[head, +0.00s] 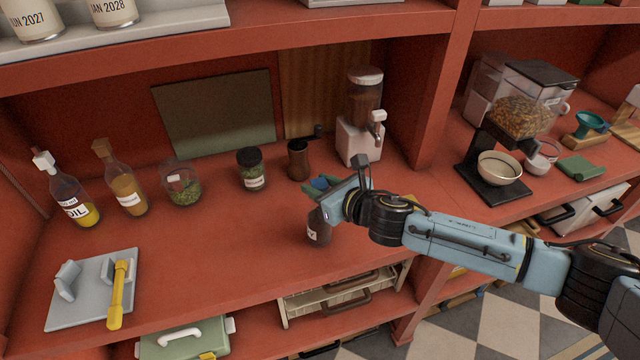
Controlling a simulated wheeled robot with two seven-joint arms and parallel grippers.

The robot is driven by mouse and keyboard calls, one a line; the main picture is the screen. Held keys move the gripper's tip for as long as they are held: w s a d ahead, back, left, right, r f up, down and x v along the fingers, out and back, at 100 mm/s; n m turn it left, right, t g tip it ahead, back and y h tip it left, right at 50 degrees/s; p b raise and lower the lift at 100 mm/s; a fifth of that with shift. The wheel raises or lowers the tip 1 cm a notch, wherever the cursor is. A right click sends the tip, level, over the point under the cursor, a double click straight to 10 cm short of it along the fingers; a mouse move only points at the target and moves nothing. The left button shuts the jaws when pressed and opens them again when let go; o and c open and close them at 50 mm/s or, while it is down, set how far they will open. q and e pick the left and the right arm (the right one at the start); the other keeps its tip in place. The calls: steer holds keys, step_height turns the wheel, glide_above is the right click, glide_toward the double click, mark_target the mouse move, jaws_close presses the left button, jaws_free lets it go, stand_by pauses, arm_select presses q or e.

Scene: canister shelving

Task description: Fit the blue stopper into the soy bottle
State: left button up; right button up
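The soy bottle (318,228) is dark with a white label and stands upright on the red shelf. Its upper part is largely hidden by my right gripper (318,190). A blue piece, which looks like the blue stopper (320,183), shows between the fingertips of this gripper, right over the top of the bottle. The gripper seems shut on it. I cannot tell whether the stopper touches the bottle's mouth. My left gripper is not in view.
An oil bottle (73,197), an amber bottle (124,183), a herb jar (182,185), a dark-lidded jar (251,170) and a brown grinder (298,160) stand behind. A grey board (88,307) lies front left. A dispenser (358,140) stands at the back. The shelf's middle is clear.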

steer(key=shift+o, duration=1.2)
steer(key=shift+d, duration=0.1)
steer(key=v, duration=1.3)
steer(key=shift+s+r, duration=0.1)
